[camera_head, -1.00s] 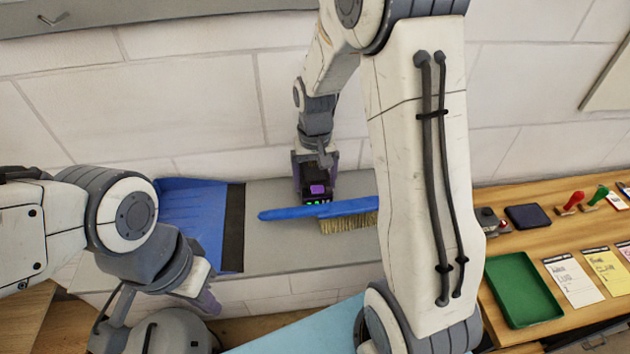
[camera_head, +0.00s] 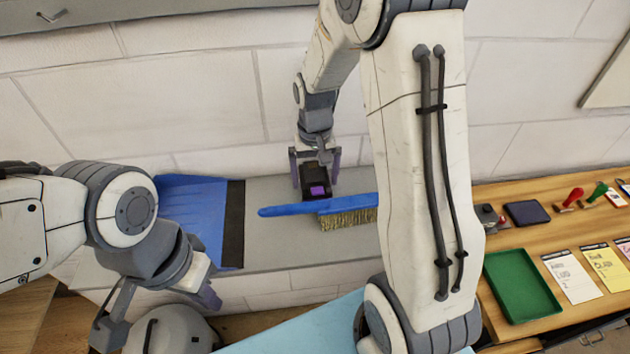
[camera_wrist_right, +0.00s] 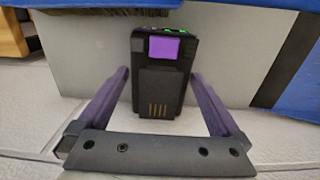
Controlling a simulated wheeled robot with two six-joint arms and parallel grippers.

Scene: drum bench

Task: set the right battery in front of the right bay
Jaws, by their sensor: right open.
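A black battery (camera_head: 314,183) with a purple patch stands on the grey ledge, partly behind the blue brush in the head view. It also shows in the right wrist view (camera_wrist_right: 160,85), with green lights at its far edge and gold contacts on its near face. My right gripper (camera_head: 316,172) is open around it, with one purple finger on each side and gaps between fingers and battery in the right wrist view (camera_wrist_right: 160,76). My left gripper (camera_head: 207,296) is low at the left, away from the battery; its jaws are unclear. I cannot make out any bay.
A blue brush (camera_head: 290,210) lies across the ledge (camera_head: 280,250) in front of the battery. A blue dustpan (camera_head: 195,210) is to its left. The wooden desk at the right holds a green tray (camera_head: 520,287), cards and stamps. A wall rises behind.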

